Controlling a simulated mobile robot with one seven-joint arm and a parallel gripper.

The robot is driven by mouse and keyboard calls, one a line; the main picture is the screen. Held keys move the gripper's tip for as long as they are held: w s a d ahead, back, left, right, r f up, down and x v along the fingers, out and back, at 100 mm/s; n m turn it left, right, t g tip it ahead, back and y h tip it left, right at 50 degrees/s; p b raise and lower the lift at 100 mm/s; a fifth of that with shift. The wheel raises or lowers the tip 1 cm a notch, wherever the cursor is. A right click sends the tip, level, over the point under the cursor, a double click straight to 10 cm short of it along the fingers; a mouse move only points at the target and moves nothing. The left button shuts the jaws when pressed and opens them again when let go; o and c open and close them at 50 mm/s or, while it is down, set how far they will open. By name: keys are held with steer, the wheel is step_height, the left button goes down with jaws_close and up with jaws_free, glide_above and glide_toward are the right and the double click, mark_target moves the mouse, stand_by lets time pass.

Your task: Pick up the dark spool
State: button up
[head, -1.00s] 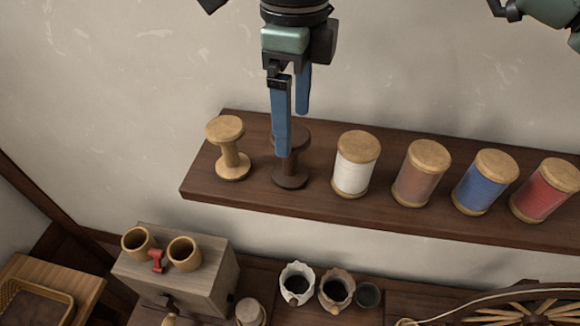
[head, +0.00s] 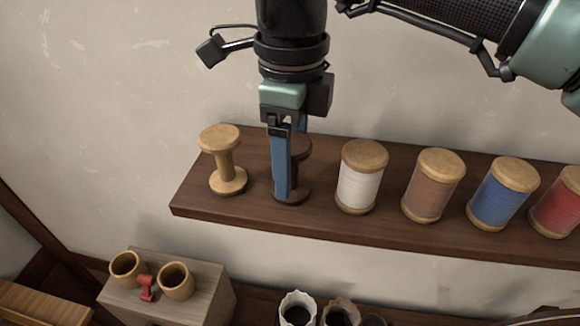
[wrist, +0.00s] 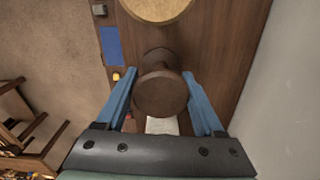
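The dark spool (head: 301,148) stands upright on the shelf (head: 200,205), between a bare pale wooden spool (head: 223,165) and a white-thread spool (head: 359,182). My gripper (head: 284,188) points down at it. One blue finger stands in front of the spool and hides part of it; the other is mostly hidden behind. In the wrist view, the gripper (wrist: 159,76) has one finger on each side of the dark spool (wrist: 160,93). The fingers are apart, with narrow gaps beside the round top flange; I cannot tell whether either touches.
Brown (head: 432,187), blue (head: 502,195) and red (head: 560,205) thread spools stand further right on the shelf. The wall (head: 120,80) is close behind. Below left, a wooden box (head: 205,290) carries two cups.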

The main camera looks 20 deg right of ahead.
steer(key=c, duration=0.9)
steer(key=shift+r, duration=0.1)
